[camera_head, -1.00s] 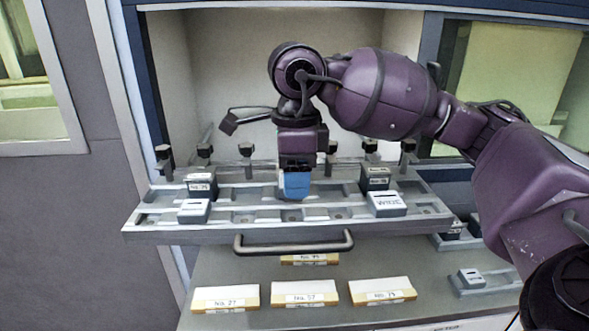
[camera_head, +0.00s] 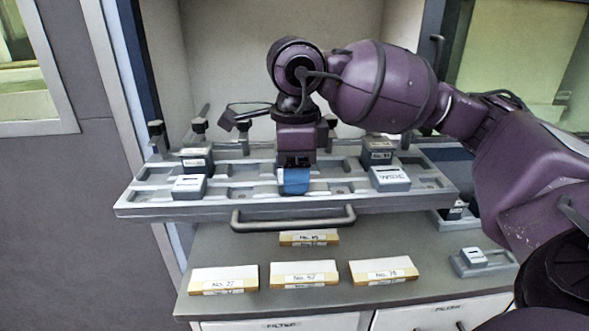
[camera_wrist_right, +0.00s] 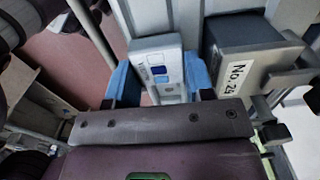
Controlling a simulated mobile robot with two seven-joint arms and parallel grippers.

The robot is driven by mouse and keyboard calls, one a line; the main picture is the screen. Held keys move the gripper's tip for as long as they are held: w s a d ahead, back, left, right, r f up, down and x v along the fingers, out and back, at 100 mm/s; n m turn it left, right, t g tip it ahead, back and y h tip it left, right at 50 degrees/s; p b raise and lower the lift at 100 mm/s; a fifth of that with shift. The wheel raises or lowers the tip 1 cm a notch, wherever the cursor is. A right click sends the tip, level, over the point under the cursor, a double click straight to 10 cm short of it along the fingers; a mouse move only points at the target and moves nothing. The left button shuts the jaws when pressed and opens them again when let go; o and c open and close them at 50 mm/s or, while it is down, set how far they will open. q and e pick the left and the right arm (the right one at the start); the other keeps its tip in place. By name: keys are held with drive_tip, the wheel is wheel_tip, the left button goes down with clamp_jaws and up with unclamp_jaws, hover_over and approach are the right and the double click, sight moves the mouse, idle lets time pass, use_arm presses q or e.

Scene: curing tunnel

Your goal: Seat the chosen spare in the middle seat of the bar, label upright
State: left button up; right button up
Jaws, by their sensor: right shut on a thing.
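The bar (camera_head: 240,191) is the light grey front strip of a pulled-out rack, with a pale block (camera_head: 189,187) near its left end and another (camera_head: 390,178) near its right end. The right block's label looks upside down. My right gripper (camera_head: 295,181) is between them, over the bar's middle, its blue fingers pointing down. In the right wrist view, the fingers are shut on a pale grey block (camera_wrist_right: 158,68) with blue marks and small lettering. The fingers hide this block in the head view, and I cannot tell whether it touches the seat. My left gripper is not in view.
A handle (camera_head: 293,221) projects in front. Labelled cartons (camera_head: 304,273) and a spare block (camera_head: 473,256) rest on the lower shelf.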

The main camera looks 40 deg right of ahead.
drive_tip(key=shift+f, duration=0.25)
drive_tip(key=o, duration=1)
wheel_tip(320, 180, up, 11)
idle(0.4)
idle(0.4)
